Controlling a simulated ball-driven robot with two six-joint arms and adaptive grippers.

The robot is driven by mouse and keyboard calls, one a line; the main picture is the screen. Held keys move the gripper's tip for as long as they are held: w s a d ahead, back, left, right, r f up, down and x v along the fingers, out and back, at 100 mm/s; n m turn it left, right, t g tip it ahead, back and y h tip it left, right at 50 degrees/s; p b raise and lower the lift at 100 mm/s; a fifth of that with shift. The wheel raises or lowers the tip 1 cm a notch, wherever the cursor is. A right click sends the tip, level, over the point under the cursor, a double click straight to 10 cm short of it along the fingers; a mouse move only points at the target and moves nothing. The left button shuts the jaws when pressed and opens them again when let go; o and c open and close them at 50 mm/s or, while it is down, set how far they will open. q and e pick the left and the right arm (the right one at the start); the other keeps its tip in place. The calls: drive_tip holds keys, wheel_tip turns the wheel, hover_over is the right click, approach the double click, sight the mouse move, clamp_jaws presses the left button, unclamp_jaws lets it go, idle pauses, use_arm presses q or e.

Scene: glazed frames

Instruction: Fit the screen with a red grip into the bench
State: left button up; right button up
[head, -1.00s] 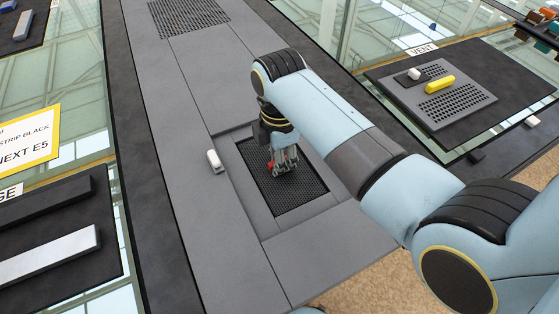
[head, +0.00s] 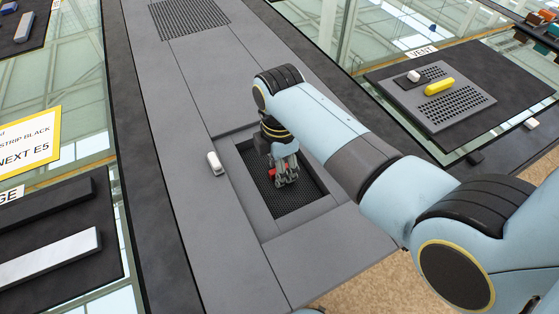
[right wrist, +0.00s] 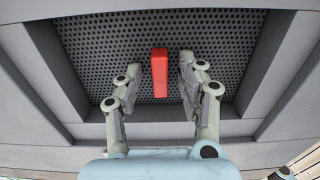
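The dark perforated screen (head: 297,207) lies inside the rectangular recess of the grey bench (head: 325,248). It fills the background of the right wrist view (right wrist: 215,42); whether it sits fully flat cannot be told. Its red grip (right wrist: 160,72) stands up from it and is mostly hidden by the gripper in the head view. My right gripper (head: 287,180) is over the screen, pointing down. In the right wrist view its two fingers (right wrist: 155,85) are spread on either side of the red grip, with a visible gap on both sides. My left gripper is out of view.
A small white block (head: 215,163) is on the bench left of the recess. Another perforated panel (head: 188,17) is farther up the bench. At right, a plate labelled VENT (head: 465,118) has a yellow grip (head: 440,86). Dark and pale bars (head: 48,258) lie at left.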

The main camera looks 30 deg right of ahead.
wheel_tip(320, 180, up, 12)
drive_tip(key=shift+b, duration=0.3)
idle(0.5)
